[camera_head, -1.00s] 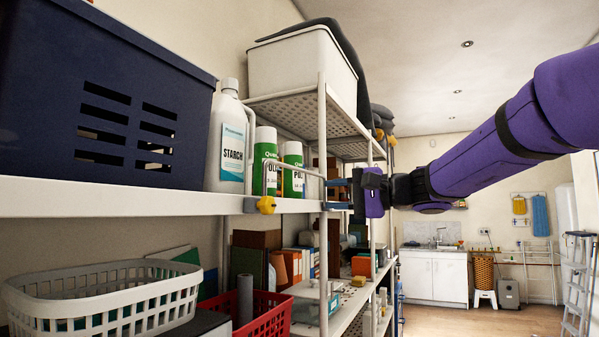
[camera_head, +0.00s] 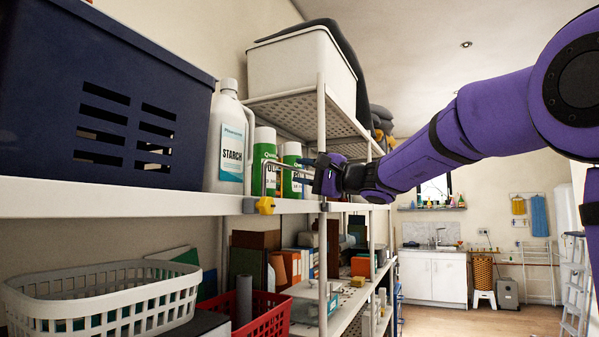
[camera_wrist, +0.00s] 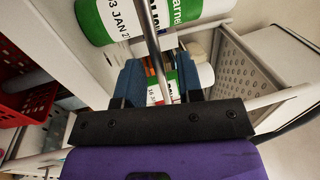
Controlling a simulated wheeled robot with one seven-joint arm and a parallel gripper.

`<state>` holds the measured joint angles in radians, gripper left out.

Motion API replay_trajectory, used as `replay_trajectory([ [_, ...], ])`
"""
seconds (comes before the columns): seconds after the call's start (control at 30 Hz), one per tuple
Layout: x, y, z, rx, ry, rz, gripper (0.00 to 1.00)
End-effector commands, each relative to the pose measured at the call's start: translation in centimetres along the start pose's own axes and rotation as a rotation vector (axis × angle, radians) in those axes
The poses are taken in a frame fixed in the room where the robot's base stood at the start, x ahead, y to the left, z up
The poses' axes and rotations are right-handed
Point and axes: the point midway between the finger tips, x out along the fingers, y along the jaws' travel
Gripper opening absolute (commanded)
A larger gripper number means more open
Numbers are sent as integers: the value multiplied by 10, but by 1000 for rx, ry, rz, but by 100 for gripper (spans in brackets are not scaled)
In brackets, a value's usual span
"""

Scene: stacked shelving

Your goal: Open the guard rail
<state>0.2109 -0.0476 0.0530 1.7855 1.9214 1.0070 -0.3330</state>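The guard rail (camera_head: 264,180) is a thin grey metal bar along the front of the upper shelf, in front of the bottles. A yellow knob (camera_head: 265,205) sits at its lower left end on the shelf edge. My gripper (camera_head: 318,170) is at the rail's right part, in front of the shelf post. In the wrist view the rail (camera_wrist: 150,35) runs down between the two blue fingers of my gripper (camera_wrist: 160,85). The fingers are apart, with gaps showing beside the bar. The rail's right end is hidden behind my gripper.
A dark blue basket (camera_head: 100,100) is at left, a white bin (camera_head: 300,70) above. A shelf post (camera_head: 322,230) stands below my gripper. The room to the right is open.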

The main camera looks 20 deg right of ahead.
Motion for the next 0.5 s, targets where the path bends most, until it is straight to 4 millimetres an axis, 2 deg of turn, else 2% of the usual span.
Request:
replay_trajectory([
  [0.13,10,0,0,1,0,0,34],
  [0.43,12,0,0,0,1,0,34],
  [0.47,12,0,0,0,1,0,32],
  [0.5,12,0,0,0,1,0,23],
])
